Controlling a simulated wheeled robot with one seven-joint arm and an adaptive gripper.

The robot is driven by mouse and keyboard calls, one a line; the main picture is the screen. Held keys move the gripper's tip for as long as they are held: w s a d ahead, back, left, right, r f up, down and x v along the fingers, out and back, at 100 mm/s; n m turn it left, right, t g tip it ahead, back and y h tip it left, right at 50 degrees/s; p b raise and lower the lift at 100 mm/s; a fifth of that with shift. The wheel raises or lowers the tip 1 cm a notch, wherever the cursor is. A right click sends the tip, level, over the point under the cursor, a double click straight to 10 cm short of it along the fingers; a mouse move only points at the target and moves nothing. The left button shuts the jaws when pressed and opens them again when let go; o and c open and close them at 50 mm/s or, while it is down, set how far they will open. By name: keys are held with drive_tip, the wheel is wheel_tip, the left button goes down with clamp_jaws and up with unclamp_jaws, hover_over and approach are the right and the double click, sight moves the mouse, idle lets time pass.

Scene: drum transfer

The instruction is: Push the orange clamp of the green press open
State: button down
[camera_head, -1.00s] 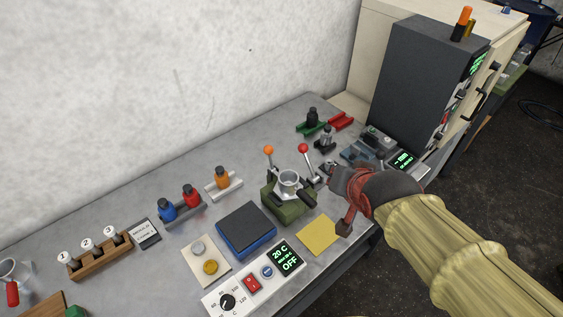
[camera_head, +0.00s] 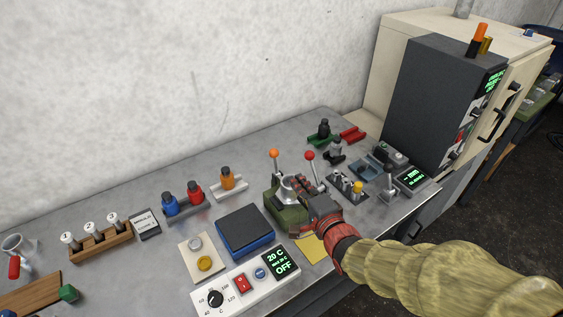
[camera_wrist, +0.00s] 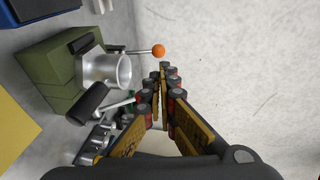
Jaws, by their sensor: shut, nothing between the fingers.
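The green press (camera_head: 288,217) stands on the grey bench, with a metal cup (camera_head: 289,187) on top. Its orange clamp is a lever with an orange ball (camera_head: 274,153) that stands up at the press's back left. A second lever with a red ball (camera_head: 310,155) stands up to the right. My gripper (camera_head: 299,185) is shut and empty, beside the cup and in front of the red-ball lever. In the wrist view the press (camera_wrist: 52,72) is at left, and the orange ball (camera_wrist: 158,51) is just beyond my shut fingertips (camera_wrist: 165,72). I cannot tell whether they touch.
A blue-and-black pad (camera_head: 245,232) and a heater panel (camera_head: 247,282) are left of and in front of the press. A yellow sheet (camera_head: 312,247) lies under my wrist. Small fixtures (camera_head: 347,185) stand close on the right. The bench behind the press is clear.

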drive_tip(key=shift+w, duration=0.15)
drive_tip(key=b, duration=0.4)
approach(275, 153)
drive_tip(key=x, duration=0.5)
drive_tip(key=shift+f, duration=0.25)
drive_tip(key=shift+x, duration=0.8)
drive_tip(key=shift+r+p, duration=0.2)
drive_tip(key=shift+p, duration=0.15)
drive_tip(key=shift+w+a+r+p, duration=0.1)
drive_tip(key=shift+w+p, duration=0.05)
drive_tip(key=shift+p, duration=0.15)
drive_tip(key=shift+w+g, duration=0.1)
drive_tip(key=shift+g, duration=0.3)
